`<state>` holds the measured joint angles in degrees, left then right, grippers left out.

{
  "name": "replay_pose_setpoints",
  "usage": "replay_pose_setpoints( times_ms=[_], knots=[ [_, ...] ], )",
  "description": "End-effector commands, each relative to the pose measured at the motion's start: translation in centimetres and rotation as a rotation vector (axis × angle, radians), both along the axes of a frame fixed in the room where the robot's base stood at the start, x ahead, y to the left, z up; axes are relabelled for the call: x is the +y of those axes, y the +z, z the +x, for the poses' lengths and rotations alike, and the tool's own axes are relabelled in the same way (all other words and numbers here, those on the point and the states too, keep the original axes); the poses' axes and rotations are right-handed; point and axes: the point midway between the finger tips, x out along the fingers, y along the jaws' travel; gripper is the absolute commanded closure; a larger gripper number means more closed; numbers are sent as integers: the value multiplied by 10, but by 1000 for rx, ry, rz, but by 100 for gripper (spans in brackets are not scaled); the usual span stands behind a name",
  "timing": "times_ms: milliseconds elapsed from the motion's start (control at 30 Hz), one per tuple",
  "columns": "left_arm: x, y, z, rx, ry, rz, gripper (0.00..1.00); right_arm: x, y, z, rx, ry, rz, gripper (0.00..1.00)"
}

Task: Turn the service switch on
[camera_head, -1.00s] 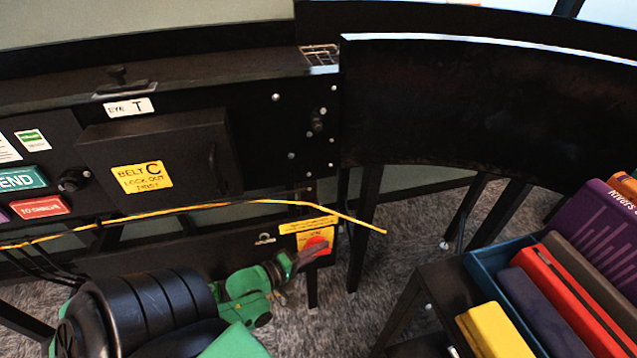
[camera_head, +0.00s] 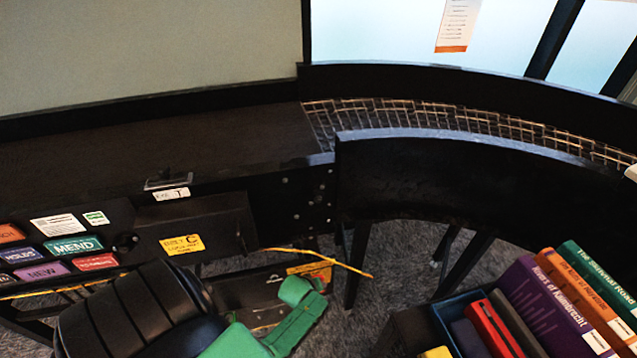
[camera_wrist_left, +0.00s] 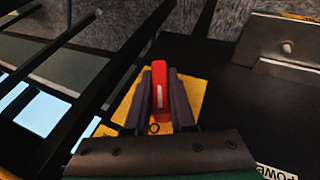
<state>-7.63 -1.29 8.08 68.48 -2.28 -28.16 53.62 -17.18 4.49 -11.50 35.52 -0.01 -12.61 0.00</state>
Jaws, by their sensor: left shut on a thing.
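The service switch has a red handle (camera_wrist_left: 158,78) on a yellow plate (camera_wrist_left: 192,92), seen in the left wrist view. My left gripper (camera_wrist_left: 158,100) is shut on the red handle, with one dark finger along each side of it. In the head view my left green wrist reaches the switch panel, where the yellow label (camera_head: 322,271) shows above it. My right gripper is in neither view.
A yellow cord (camera_head: 330,259) sticks out in front of the panel just above the switch. A black lockout box (camera_head: 215,222) and several coloured label plates (camera_head: 72,246) are to the left.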

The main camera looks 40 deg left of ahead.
Motion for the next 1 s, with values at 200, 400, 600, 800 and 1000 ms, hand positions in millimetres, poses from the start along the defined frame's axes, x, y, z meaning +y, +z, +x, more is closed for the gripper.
replay_pose_setpoints(
  times_ms=[200,400,600,800,1000],
  knots=[
    [-1,-1,3,149,2,105,100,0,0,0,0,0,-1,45],
    [0,-2,2,258,0,184,100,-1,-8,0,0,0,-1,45],
    [1,-1,2,326,1,233,100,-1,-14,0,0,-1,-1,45],
    [2,0,2,356,1,254,100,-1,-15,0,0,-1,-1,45],
    [2,1,2,361,1,259,100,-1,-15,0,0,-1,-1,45]
  ],
)
